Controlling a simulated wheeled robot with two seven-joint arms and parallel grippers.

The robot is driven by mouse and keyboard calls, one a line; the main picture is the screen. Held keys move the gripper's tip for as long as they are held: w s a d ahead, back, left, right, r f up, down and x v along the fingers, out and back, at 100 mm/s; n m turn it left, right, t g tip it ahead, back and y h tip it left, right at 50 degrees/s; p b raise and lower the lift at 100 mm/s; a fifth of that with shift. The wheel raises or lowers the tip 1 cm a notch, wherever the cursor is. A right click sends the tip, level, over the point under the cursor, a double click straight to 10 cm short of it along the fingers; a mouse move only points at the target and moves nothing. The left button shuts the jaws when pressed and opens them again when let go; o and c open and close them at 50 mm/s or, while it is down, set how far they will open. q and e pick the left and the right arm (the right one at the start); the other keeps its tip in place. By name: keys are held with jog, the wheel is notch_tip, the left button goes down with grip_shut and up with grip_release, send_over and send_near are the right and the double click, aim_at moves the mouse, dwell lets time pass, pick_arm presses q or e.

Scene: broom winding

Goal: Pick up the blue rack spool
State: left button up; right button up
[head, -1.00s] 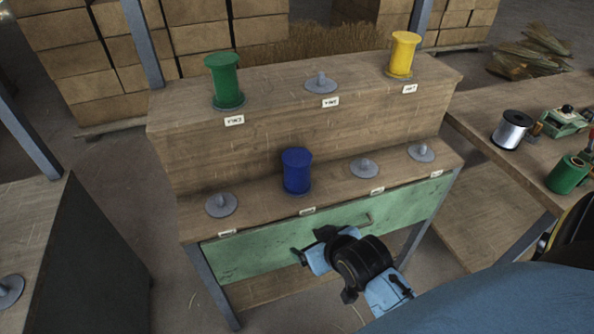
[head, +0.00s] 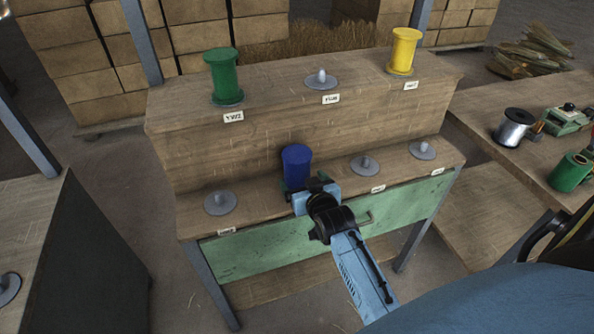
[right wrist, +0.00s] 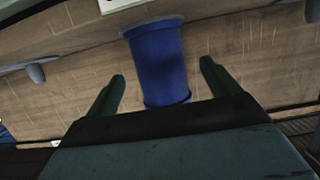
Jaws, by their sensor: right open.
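The blue spool (head: 296,163) stands upright on the lower step of the wooden rack (head: 290,128). My right gripper (head: 312,190) is in front of it and hides its lower part in the head view. In the right wrist view the blue spool (right wrist: 158,62) lies between the two open, dark green fingers (right wrist: 162,88). There is a gap on each side of it, and I see no contact. My left gripper is not in view.
A green spool (head: 224,76) and a yellow spool (head: 404,50) stand on the upper step. Empty grey pegs flank the blue spool, one at left (head: 220,202) and one at right (head: 365,165). A side table (head: 530,160) at right holds a silver spool (head: 512,127) and another green spool (head: 570,172).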

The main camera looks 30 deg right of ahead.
jog(key=shift+b+x, duration=0.65)
jog(key=shift+x, duration=2.4)
jog(key=shift+d, duration=0.1)
jog(key=c, duration=1.1)
